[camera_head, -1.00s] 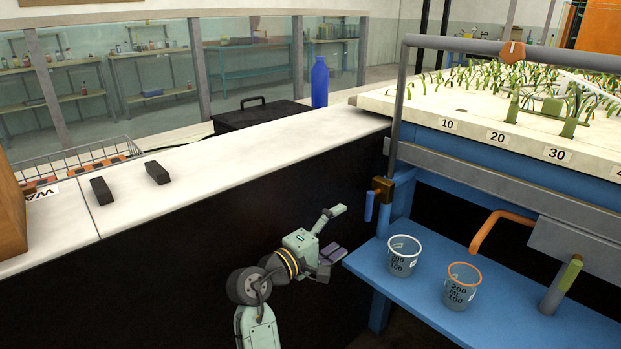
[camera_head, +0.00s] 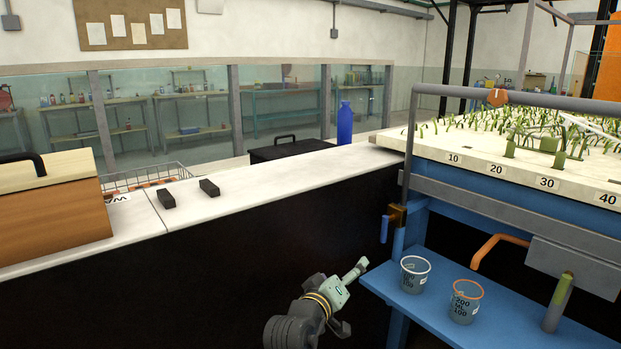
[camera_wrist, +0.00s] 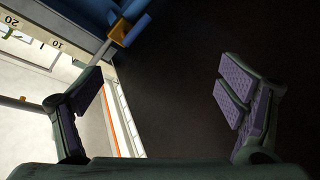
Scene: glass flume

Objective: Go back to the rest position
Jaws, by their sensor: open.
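My gripper (camera_head: 352,295) is in the lower middle of the head view, in front of the counter's dark side and left of the blue shelf. In the wrist view my gripper (camera_wrist: 160,95) has its purple-padded fingers wide apart with nothing between them. The part of the head view finger nearer the counter is partly hidden by the gripper body.
Two beakers, one white-rimmed (camera_head: 414,274) and one orange-rimmed (camera_head: 466,301), stand on the blue shelf (camera_head: 405,300) just right of my gripper. The white counter (camera_head: 250,190) holds two black blocks, a blue bottle (camera_head: 345,123) and a wooden box (camera_head: 55,215).

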